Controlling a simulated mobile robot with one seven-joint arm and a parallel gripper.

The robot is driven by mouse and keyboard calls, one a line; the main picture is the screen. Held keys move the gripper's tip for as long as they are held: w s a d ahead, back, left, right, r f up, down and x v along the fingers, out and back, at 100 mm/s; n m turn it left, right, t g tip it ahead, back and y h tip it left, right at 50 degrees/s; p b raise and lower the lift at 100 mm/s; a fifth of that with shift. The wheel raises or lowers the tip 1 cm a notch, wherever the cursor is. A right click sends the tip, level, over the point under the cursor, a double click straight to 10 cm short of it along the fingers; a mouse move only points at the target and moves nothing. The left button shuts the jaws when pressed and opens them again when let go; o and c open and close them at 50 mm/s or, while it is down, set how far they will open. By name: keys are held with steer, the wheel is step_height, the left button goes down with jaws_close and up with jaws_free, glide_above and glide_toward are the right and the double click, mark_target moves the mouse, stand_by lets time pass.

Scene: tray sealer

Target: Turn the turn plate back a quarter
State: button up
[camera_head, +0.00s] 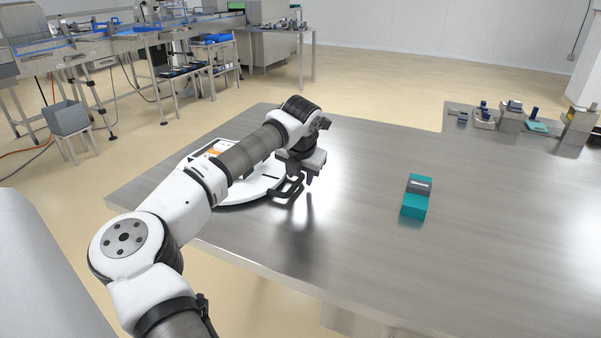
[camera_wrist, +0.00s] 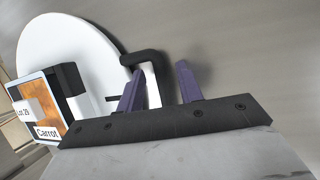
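The turn plate (camera_head: 240,197) is a white round disc on the steel table, partly hidden behind my arm in the head view. It also shows in the wrist view (camera_wrist: 62,45) at the upper left. A dark bar handle (camera_wrist: 147,58) stands at its rim, near my gripper. My gripper (camera_wrist: 160,84) has two purple fingers spread apart. The left finger is close to the handle's lower end; I cannot tell whether they touch. In the head view my gripper (camera_head: 309,178) is low over the plate's right edge, by the handle (camera_head: 285,189).
A label panel (camera_wrist: 42,108) reading "Carrot" stands on the plate. A teal and grey box (camera_head: 416,197) lies on the table to the right. Several small devices (camera_head: 510,116) stand at the back right. The table (camera_head: 350,240) between is clear.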

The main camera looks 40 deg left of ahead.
steer(key=shift+f, duration=0.1)
jaws_close()
steer(key=shift+s, duration=0.1)
stand_by(0.4)
